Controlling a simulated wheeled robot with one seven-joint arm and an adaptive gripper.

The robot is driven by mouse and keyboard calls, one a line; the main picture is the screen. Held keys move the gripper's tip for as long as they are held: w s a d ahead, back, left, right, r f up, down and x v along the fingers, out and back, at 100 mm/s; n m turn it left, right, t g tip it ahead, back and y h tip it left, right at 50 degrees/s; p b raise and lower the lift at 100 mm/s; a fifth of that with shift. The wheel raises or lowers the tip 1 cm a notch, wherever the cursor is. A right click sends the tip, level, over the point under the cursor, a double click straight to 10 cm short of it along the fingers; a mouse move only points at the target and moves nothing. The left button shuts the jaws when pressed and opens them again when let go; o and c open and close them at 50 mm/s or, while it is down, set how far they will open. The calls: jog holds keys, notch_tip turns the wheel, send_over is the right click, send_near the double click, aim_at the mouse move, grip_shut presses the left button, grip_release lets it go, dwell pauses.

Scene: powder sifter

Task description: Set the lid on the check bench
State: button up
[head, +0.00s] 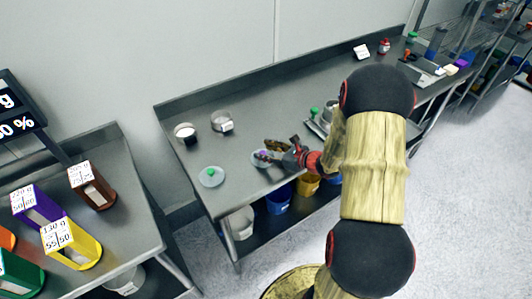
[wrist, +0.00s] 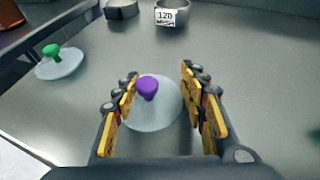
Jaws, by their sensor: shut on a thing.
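A pale round lid with a purple knob (wrist: 150,115) lies between the two fingers of my gripper (wrist: 160,85) in the wrist view. The fingers are shut on the lid at its sides, with the knob standing between them. In the head view the lid (head: 261,158) shows partly at the tip of my gripper (head: 277,150), over the front part of the long steel bench (head: 255,125). I cannot tell whether the lid touches the bench top. No label in view tells which bench is the check bench.
A second pale lid with a green knob (head: 211,177) lies to the left. Two round sieves, one (head: 185,133) and a labelled one (head: 222,122), stand farther back. A tray (head: 318,125) is to the right. Labelled colored bins, including a yellow one (head: 75,248), stand on the left bench (head: 125,205).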

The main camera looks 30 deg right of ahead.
jog(key=shift+r, duration=0.1)
jog(key=shift+f, duration=0.2)
jog(key=o, duration=1.1)
jog(key=shift+o, duration=0.4)
jog(key=shift+r, duration=0.1)
